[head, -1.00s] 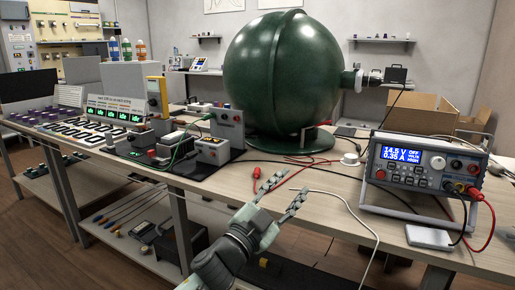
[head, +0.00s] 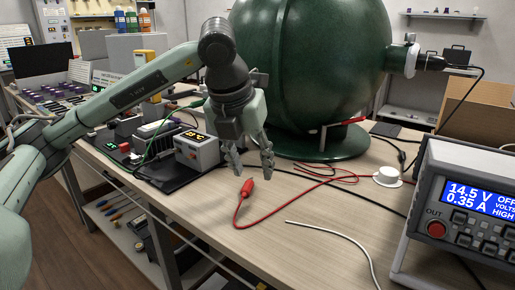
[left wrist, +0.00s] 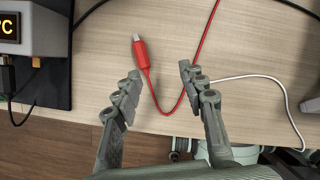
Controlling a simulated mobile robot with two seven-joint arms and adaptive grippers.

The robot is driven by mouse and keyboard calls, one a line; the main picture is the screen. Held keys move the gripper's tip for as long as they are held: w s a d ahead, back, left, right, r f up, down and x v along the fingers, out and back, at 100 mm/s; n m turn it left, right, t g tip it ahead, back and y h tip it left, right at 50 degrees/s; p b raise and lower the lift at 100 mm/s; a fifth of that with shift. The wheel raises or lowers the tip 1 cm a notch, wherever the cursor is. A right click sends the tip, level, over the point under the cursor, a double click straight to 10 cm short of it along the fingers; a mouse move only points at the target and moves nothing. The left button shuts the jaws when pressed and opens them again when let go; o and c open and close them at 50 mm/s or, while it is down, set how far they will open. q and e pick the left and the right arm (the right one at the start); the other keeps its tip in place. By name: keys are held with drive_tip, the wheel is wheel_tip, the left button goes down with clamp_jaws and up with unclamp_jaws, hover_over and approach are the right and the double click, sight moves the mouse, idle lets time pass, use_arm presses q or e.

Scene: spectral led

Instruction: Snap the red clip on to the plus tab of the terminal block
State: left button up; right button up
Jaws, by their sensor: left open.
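The red clip (head: 247,187) lies on the wooden table with a red lead trailing from it. It also shows in the left wrist view (left wrist: 138,50), beyond the fingertips and left of centre between them. My left gripper (head: 251,165) points down close to the clip, its fingers apart and empty. In the left wrist view the fingers (left wrist: 157,82) are spread over bare table and the looping red lead. A box with a yellow display (head: 197,151) stands on a black mat left of the gripper. I cannot tell which item is the terminal block or see its plus tab.
A large green sphere (head: 312,70) on a round base stands behind. A power supply (head: 468,205) stands at the right. A white cable (head: 335,233) and black leads cross the table. The table's front edge is close. Bare table lies right of the clip.

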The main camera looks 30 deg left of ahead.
sight(248, 183)
use_arm(q)
drive_tip(key=shift+n+y, duration=0.3)
drive_tip(key=shift+y, duration=0.2)
drive_tip(key=w+a+f, duration=0.1)
drive_tip(key=f, duration=0.1)
drive_tip(key=w+a+f, duration=0.1)
drive_tip(key=f, duration=0.1)
drive_tip(key=w+a+f, duration=0.1)
drive_tip(key=f, duration=0.1)
drive_tip(key=shift+a+f, duration=0.15)
drive_tip(key=shift+f, duration=0.05)
use_arm(e)
drive_tip(key=w, duration=0.1)
drive_tip(key=a+t, duration=0.1)
drive_tip(key=w, duration=0.1)
drive_tip(key=shift+w+a+r, duration=0.2)
drive_tip(key=shift+w+r, duration=0.1)
drive_tip(key=shift+w, duration=0.05)
use_arm(q)
clamp_jaws()
drive_tip(key=c, duration=0.8)
unclamp_jaws()
drive_tip(key=shift+r, duration=0.1)
clamp_jaws()
use_arm(e)
drive_tip(key=shift+r, duration=0.1)
use_arm(q)
drive_tip(key=shift+r, duration=0.1)
